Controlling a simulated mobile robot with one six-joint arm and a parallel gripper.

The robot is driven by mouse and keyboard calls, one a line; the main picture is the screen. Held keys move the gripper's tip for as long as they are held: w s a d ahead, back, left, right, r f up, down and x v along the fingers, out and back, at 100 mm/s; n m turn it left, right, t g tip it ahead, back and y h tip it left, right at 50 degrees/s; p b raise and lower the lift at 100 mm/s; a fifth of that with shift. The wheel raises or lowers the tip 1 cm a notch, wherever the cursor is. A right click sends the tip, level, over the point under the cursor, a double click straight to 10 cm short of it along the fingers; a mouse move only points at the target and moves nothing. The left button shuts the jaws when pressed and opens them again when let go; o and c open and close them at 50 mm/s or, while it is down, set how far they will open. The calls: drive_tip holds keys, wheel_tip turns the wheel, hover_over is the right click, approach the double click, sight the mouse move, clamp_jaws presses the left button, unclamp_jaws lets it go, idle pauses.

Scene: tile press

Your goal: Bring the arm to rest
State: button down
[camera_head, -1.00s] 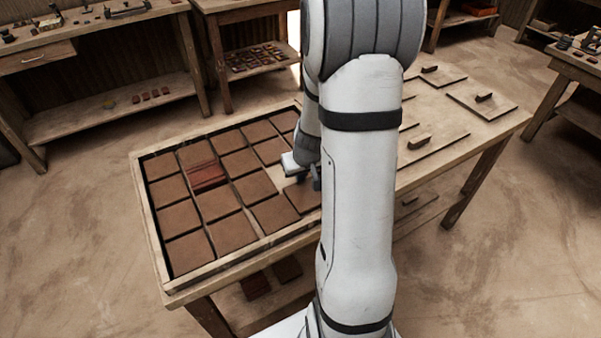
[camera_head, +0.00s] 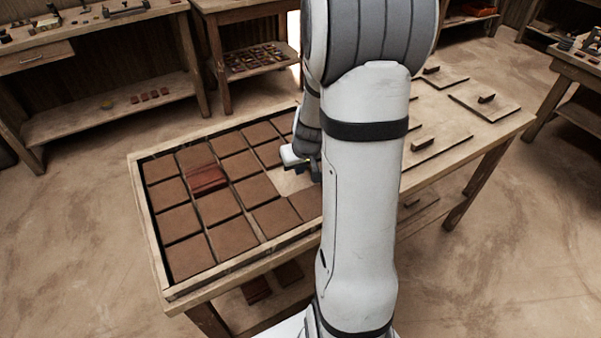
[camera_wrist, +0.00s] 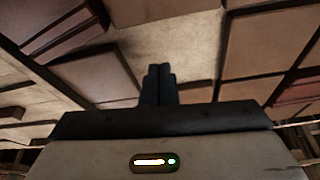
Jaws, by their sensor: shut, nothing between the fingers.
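My gripper (camera_wrist: 158,70) is shut and empty in the wrist view, its two dark fingers together. In the head view my gripper (camera_head: 314,172) is partly hidden behind my own arm, over the tray of tiles. Below it is a pale bare patch (camera_head: 290,182) in the tray, between brown tiles. The tray (camera_head: 152,228) holds rows of square brown tiles (camera_head: 232,236), and one has a ridged dark red surface (camera_head: 207,178). My upper arm hides part of the table's middle.
The wooden table's right half holds flat boards with handles (camera_head: 484,100). A workbench (camera_head: 90,45) stands at the back left and a shelf unit (camera_head: 252,62) behind the table. Another bench (camera_head: 580,65) stands at the right. The floor around the table is clear.

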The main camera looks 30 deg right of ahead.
drive_tip(key=v, duration=0.8)
drive_tip(key=shift+s, duration=0.15)
drive_tip(key=s+a+r+p, duration=0.1)
drive_tip(key=s+a+r, duration=0.3)
drive_tip(key=s+a, duration=0.3)
drive_tip(key=s+a+r+n+g+p, duration=0.1)
drive_tip(key=s+a+r, duration=0.4)
drive_tip(key=s+a, duration=0.2)
drive_tip(key=shift+s+r, duration=0.25)
drive_tip(key=shift+s, duration=0.25)
